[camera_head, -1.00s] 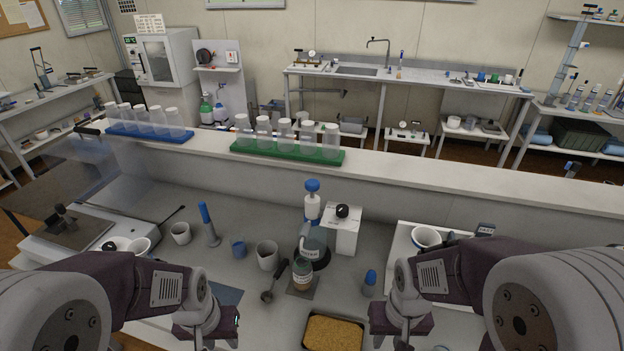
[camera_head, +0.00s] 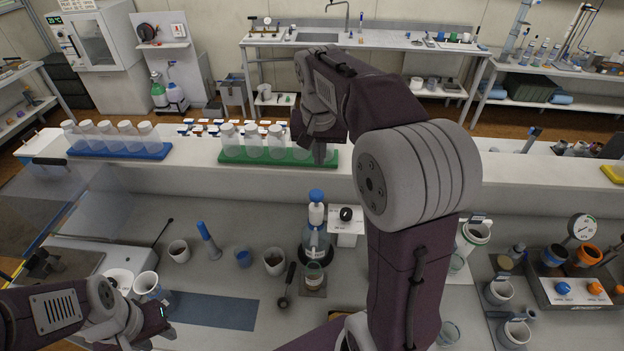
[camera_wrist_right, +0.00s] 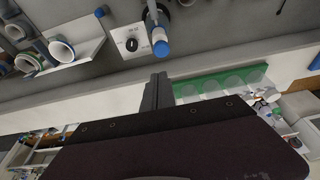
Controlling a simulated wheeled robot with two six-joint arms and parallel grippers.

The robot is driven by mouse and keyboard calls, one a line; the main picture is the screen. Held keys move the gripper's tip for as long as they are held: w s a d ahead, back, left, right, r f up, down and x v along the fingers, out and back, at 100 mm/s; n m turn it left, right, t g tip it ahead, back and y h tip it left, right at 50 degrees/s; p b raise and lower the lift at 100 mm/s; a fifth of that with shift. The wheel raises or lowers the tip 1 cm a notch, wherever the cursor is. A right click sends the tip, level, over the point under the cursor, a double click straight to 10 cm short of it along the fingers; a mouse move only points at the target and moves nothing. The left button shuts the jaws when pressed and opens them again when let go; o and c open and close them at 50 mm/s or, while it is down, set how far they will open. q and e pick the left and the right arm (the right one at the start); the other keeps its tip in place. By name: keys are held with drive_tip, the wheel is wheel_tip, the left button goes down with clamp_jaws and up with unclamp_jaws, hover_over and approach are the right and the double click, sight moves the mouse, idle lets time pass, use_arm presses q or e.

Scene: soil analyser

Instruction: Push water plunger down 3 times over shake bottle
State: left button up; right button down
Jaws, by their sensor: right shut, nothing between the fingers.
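My right gripper (camera_head: 319,155) points down, shut and empty, above and apart from the plunger in the head view. In the right wrist view the shut fingers (camera_wrist_right: 157,82) point toward the blue plunger cap (camera_wrist_right: 161,48). My left gripper (camera_head: 155,330) is low at the left; its fingers are too unclear to read.
A white box with a black knob (camera_head: 346,228) stands right beside the pump. A green rack of bottles (camera_head: 235,157) sits on the ledge behind, near my right gripper.

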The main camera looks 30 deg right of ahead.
drive_tip(key=p, duration=0.3)
approach(318, 193)
drive_tip(key=x, duration=0.5)
drive_tip(key=shift+w+d+f, duration=0.1)
drive_tip(key=shift+w+f, duration=0.1)
drive_tip(key=shift+w, duration=0.15)
drive_tip(key=shift+f, duration=0.5)
drive_tip(key=shift+f, duration=0.15)
